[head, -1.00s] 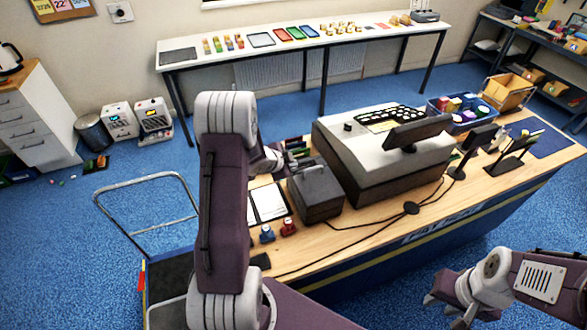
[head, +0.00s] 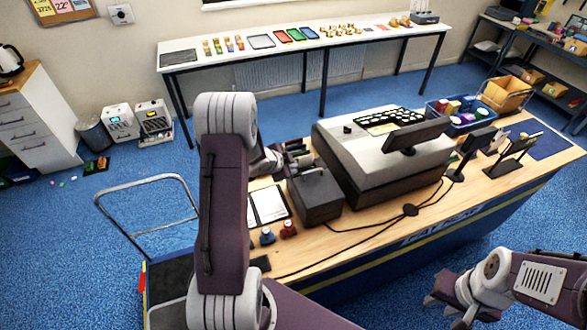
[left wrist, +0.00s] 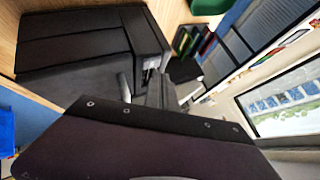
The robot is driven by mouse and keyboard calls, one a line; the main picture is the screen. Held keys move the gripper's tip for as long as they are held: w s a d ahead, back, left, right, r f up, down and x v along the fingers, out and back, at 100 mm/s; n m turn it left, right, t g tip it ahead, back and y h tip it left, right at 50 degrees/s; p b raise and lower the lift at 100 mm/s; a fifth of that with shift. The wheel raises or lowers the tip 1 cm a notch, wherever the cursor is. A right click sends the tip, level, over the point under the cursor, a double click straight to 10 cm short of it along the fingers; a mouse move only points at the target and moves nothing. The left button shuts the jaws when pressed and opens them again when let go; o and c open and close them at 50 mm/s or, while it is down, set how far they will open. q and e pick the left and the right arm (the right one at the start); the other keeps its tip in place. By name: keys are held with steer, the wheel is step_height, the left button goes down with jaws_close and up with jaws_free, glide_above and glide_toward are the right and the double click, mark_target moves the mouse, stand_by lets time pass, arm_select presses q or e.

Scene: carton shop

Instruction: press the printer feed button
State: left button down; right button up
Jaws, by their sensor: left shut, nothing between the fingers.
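The printer is a dark box (head: 317,198) on the wooden counter, left of the large till. In the left wrist view a black, box-shaped body (left wrist: 75,45) fills the upper left, and it looks like the same printer. My left gripper (head: 285,163) is at the printer's far left corner, partly hidden behind my own arm. Its shut fingers (left wrist: 148,88) show close to the printer's edge in the left wrist view, empty. I cannot tell whether they touch it. I cannot make out the feed button. My right gripper (head: 447,308) hangs empty over the floor, its fingers apart.
The till (head: 385,165) stands right of the printer. A clipboard (head: 269,205), a blue stamp (head: 267,236) and a red stamp (head: 289,229) lie nearby. Cables cross the counter front (head: 350,243). A metal-railed trolley (head: 150,180) stands at the left.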

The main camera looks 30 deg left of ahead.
arm_select(q)
steer(key=shift+r, duration=0.2)
step_height(320, 180, up, 5)
steer(key=p, duration=0.5)
steer(key=shift+r, duration=0.1)
steer(key=shift+f, duration=0.2)
stand_by(0.3)
